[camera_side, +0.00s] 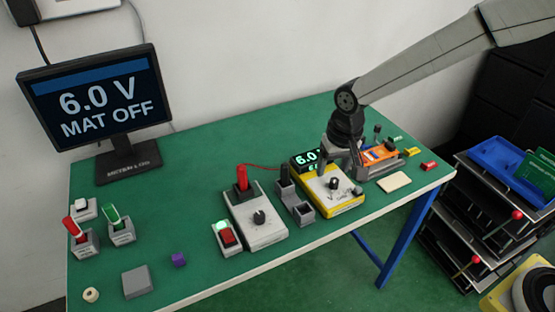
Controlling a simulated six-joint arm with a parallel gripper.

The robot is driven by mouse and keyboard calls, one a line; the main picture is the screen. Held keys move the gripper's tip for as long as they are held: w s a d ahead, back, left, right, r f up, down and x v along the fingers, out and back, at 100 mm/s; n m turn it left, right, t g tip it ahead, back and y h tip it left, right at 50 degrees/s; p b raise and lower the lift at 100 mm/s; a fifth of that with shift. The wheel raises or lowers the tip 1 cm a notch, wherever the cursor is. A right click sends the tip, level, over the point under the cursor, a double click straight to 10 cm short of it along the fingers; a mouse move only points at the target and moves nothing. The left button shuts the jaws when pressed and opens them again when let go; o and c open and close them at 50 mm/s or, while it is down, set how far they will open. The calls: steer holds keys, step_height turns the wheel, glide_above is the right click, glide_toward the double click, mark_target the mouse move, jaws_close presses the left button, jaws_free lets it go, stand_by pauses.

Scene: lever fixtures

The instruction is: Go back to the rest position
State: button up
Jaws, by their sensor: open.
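My gripper (341,168) is open and points down over the back edge of the yellow meter (343,200), near its lit display (306,158) reading 6.0. I cannot tell whether the fingers touch anything. A red-handled lever fixture (80,238) and a green-handled one (121,229) stand at the left of the table, both handles tilted. A grey box (258,228) with a dark knob stands left of the meter, with a red plug (242,178) at its back. A red wire runs from the plug toward the meter.
A monitor (99,101) reads "6.0 V MAT OFF". The table's back middle is clear. Racks (480,225) stand at right.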

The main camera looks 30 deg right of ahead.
steer(key=s+d+n+t, duration=0.1)
steer(key=s+d+n, duration=0.1)
steer(key=s+d, duration=1)
steer(key=s, duration=0.2)
steer(key=shift+s+d+r, duration=0.3)
steer(key=shift+s+d, duration=0.05)
